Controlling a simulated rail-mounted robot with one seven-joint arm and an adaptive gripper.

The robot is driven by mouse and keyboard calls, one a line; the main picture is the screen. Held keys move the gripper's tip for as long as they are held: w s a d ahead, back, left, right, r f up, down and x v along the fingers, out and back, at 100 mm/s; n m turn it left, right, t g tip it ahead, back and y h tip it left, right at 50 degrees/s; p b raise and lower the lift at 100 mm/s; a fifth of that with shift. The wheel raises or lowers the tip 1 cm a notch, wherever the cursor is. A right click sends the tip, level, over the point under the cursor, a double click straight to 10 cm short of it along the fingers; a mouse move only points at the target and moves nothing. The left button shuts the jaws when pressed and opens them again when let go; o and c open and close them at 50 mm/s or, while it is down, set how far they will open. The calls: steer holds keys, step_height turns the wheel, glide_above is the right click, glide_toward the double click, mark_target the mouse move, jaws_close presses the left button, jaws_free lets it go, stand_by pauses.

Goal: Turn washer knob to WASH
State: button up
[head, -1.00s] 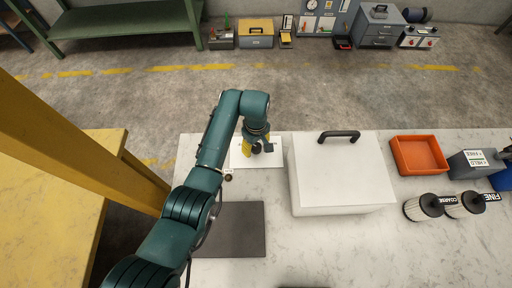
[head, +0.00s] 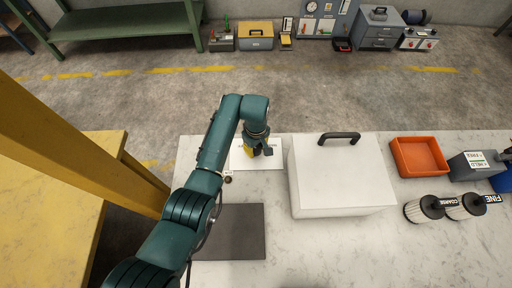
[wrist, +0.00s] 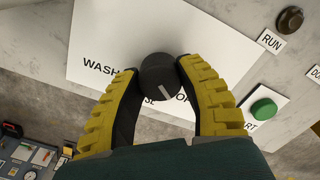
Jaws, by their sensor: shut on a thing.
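The washer knob (wrist: 157,72) is a dark round knob on a white panel (wrist: 105,30), which also shows in the head view (head: 240,162). A pale pointer line on the knob points toward the lower right in the wrist view, on the side of a partly hidden label starting "OF". The WASH label (wrist: 98,66) is left of the knob. Another label below the knob is mostly hidden by my fingers. My gripper (wrist: 156,69) has its yellow and black fingers on both sides of the knob, shut on it. In the head view my gripper (head: 257,150) hides the knob.
A brown knob (wrist: 290,19) by a RUN label and a green button (wrist: 263,109) lie right of the panel in the wrist view. A white lidded box (head: 342,178) stands close to the right of my gripper. A dark mat (head: 235,232) lies in front.

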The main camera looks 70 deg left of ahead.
steer(key=m+p, duration=0.2)
steer(key=m, duration=0.3)
steer(key=shift+r+p, duration=0.1)
steer(key=shift+p, duration=0.3)
steer(key=m+p, duration=0.1)
steer(key=m, duration=0.4)
steer(key=m+p, duration=0.1)
steer(key=m, duration=0.4)
steer(key=shift+m, duration=0.4)
steer(key=m, duration=0.5)
steer(key=shift+f+m+p, duration=0.2)
steer(key=shift+m+p, duration=0.2)
steer(key=o, duration=1.2)
